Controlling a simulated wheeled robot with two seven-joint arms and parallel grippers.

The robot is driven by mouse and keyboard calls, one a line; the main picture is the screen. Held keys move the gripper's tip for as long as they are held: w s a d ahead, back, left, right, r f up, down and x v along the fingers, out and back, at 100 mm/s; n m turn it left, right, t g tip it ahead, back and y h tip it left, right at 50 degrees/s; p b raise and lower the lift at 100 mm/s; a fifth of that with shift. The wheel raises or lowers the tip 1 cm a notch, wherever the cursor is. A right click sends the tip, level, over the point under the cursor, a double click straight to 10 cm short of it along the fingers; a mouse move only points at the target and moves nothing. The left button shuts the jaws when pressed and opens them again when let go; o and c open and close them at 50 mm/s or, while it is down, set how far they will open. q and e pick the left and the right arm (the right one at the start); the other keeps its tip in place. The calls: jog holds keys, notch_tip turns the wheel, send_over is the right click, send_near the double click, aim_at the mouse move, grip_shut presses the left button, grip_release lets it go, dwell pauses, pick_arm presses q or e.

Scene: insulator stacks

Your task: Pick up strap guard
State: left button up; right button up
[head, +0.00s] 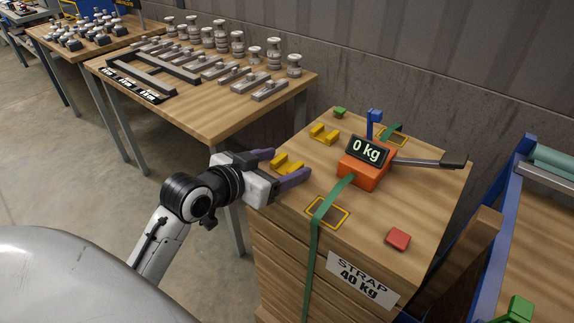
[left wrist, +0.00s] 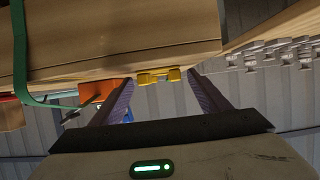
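Two yellow strap guards rest on the wooden crate top (head: 365,233). The nearer strap guard (head: 287,166) is by the crate's left edge, and the farther strap guard (head: 324,134) is behind it. My left gripper (head: 290,163) is open, with its purple fingers on either side of the nearer guard. In the left wrist view that guard (left wrist: 160,76) shows between the fingertips, with a small gap on each side. A green strap (head: 316,245) runs over the crate to an orange tensioner (head: 366,164) reading 0 kg. My right gripper is not in view.
Yellow outlines (head: 327,212) mark the crate top around the strap at its edges. A red block (head: 398,239) and a small green block (head: 340,113) lie on the crate. A table with insulators (head: 215,120) stands behind left. A blue-framed bench is at right.

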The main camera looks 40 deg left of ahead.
pick_arm(q)
jog(key=c, duration=1)
